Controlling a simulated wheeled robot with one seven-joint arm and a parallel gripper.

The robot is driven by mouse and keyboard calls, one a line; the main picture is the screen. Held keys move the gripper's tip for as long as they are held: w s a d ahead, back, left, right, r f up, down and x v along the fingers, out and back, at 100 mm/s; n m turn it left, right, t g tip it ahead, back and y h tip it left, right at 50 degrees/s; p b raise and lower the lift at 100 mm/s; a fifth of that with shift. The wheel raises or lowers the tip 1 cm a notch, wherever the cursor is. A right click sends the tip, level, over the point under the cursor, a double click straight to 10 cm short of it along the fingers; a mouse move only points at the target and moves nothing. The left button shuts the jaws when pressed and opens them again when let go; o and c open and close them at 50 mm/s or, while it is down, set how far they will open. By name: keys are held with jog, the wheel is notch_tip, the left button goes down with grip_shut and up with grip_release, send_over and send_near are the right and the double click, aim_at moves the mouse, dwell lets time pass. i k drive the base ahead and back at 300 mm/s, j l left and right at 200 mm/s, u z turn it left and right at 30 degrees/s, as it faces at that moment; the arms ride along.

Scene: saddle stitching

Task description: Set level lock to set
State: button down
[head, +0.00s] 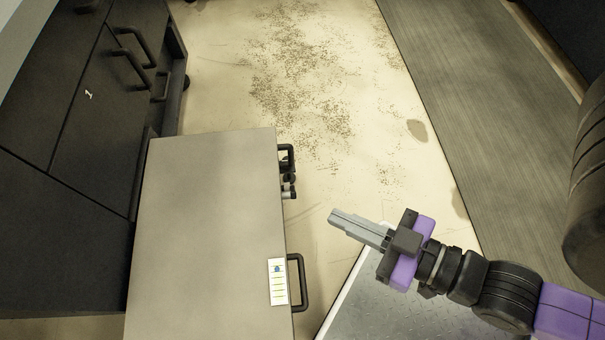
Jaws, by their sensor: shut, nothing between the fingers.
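My gripper (335,216) is at the middle right of the head view, its grey fingers shut together and empty. It points left toward a grey box-like unit (205,200) with a flat top. On that unit's right side are a small dark fitting with a light tip (289,190), and black handles (298,282). The fitting may be the level lock, but it is too small to read its setting. My gripper is apart from it, to its right and a little lower in the picture.
A label (278,282) lies on the unit's top near its right edge. Dark cabinets (75,130) with handles stand at the left. A metal tread plate (385,305) lies below my gripper. The stained floor (330,80) is open beyond; a grey strip (480,100) runs along the right.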

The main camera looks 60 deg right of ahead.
aim_at(293, 192)
jog(key=k+l, duration=0.1)
jog(key=l, duration=0.75)
jog(key=k+l+u, duration=0.1)
jog(key=l, duration=0.35)
jog(key=k+l, duration=0.15)
jog(key=l, duration=0.25)
jog(key=k+l, duration=0.1)
jog(key=l, duration=0.35)
